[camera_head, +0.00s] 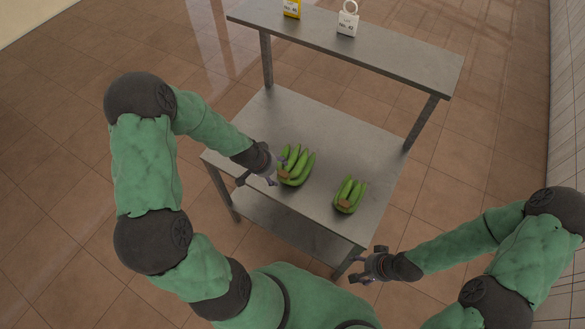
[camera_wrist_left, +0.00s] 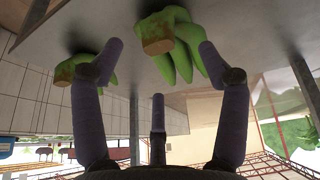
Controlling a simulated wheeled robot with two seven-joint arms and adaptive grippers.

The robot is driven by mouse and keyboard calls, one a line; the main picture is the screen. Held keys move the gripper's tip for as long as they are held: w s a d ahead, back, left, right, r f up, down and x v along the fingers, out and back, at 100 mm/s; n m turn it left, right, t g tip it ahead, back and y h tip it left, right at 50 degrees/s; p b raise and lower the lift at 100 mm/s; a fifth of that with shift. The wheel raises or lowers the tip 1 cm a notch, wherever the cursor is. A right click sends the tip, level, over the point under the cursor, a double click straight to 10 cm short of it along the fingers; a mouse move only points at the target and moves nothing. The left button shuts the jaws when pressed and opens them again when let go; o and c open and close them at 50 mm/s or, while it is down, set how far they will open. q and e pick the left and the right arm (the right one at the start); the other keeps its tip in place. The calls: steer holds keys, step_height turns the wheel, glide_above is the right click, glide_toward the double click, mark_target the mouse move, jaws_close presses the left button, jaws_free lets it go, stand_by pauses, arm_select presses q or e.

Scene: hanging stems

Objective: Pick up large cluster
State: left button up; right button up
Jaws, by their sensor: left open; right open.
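The large cluster of green bananas (camera_head: 298,168) lies on the grey metal table, with its brown cut stem end toward me. My left gripper (camera_head: 266,171) is open at its left side, close to it. In the left wrist view the large cluster (camera_wrist_left: 183,62) is beyond and partly between the spread fingers (camera_wrist_left: 158,70), with no closed hold on it. A smaller green cluster (camera_head: 349,194) lies to the right, and it also shows at the left of the left wrist view (camera_wrist_left: 66,70). My right gripper (camera_head: 369,266) is open and empty, off the table's front right corner.
The grey table (camera_head: 335,137) has a raised shelf (camera_head: 395,72) along its back and a lower shelf (camera_head: 290,232). The table behind the clusters is clear.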

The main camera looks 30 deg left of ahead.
mark_target(282, 173)
arm_select(q)
steer(key=shift+b+x, duration=1.05)
steer(key=shift+x, duration=2.5)
steer(key=shift+w+d+r, duration=0.1)
steer(key=shift+d, duration=0.05)
jaws_close()
steer(key=shift+w+r, duration=0.1)
steer(key=shift+w, duration=0.05)
